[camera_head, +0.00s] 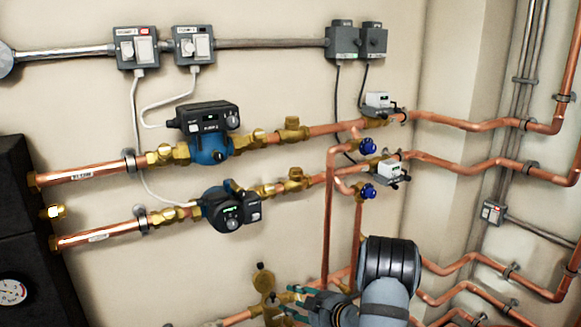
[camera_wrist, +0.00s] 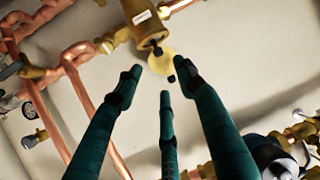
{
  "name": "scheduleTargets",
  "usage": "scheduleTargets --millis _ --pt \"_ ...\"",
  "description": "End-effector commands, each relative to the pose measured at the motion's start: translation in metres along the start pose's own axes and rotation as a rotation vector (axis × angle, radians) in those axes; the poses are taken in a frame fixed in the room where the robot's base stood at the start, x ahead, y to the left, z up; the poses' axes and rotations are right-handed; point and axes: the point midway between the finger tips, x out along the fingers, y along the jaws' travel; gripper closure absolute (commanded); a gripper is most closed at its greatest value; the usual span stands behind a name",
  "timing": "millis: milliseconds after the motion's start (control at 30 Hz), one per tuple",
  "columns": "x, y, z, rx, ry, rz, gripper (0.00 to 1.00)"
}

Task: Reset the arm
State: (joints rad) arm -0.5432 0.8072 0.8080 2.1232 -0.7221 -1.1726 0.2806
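My arm (camera_head: 388,270) reaches in at the bottom right of the head view, in front of the lower pipes. My gripper (camera_head: 290,303) is at the bottom centre there, pointing left beside a brass fitting (camera_head: 264,280). In the wrist view my gripper (camera_wrist: 160,84) shows three teal fingers spread apart, with nothing held between them. A brass fitting (camera_wrist: 145,32) and a round yellow disc (camera_wrist: 163,63) lie beyond the fingertips. Whether a finger touches them I cannot tell.
Copper pipes (camera_head: 80,177) run along the wall with a blue pump (camera_head: 210,150) and a dark pump (camera_head: 228,212). A black unit (camera_head: 20,220) with a gauge stands at left. Pipes (camera_head: 490,265) cross behind my arm at right. Grey switch boxes (camera_head: 137,47) hang above.

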Motion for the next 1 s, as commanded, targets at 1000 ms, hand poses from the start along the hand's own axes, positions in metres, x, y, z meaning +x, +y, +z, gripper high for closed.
scheduleTargets --millis 1000 --pt "0.013 0.021 -0.080 0.007 -0.004 0.005 0.61"
